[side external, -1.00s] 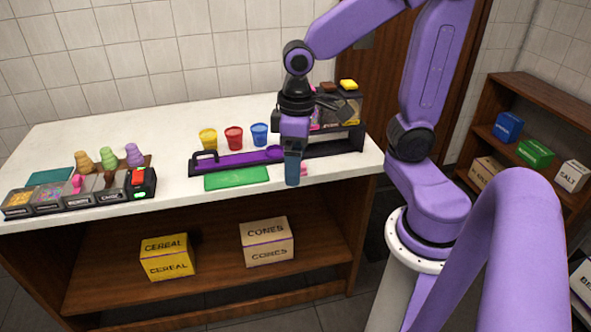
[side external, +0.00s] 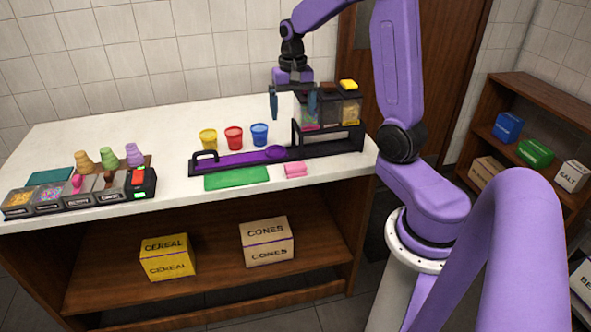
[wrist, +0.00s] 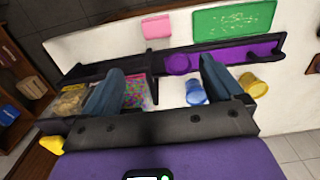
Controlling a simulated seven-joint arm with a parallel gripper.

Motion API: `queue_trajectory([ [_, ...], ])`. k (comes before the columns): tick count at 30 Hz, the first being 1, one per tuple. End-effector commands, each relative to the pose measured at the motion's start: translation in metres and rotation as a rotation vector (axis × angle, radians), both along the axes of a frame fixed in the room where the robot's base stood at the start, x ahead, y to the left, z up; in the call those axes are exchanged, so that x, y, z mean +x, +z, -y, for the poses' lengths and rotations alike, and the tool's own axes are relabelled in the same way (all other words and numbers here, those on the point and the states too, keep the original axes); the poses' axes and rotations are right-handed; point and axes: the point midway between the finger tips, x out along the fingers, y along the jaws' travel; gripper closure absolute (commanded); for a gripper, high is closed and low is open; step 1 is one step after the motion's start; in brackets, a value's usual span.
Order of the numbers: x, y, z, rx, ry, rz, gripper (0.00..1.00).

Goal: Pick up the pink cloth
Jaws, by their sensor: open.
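The pink cloth (side external: 295,169) lies folded on the white counter near its front edge, right of the green mat (side external: 236,178). In the wrist view the cloth (wrist: 157,27) is at the top, beyond the fingers, with nothing covering it. My gripper (side external: 292,106) is open and empty, raised above the counter behind the cloth, near the topping dispensers. In the wrist view its two blue fingers stand wide apart, and the gap between them (wrist: 160,88) shows a dispenser with colourful sprinkles and the blue cup, both below.
The black dispenser stand (side external: 330,142) is right of and behind the cloth. A black tray with a purple spoon (side external: 230,160) lies behind the mat. Yellow, red and blue cups (side external: 259,134) stand farther back. Topping bins and cones (side external: 108,158) fill the left end.

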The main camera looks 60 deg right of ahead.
Motion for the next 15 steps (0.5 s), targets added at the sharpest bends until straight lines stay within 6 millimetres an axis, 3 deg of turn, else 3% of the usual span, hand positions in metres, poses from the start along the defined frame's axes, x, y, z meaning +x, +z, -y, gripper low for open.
queue_trajectory([
  [15,-0.002,-0.087,0.001,0.002,-0.003,-0.006,0.06],
])
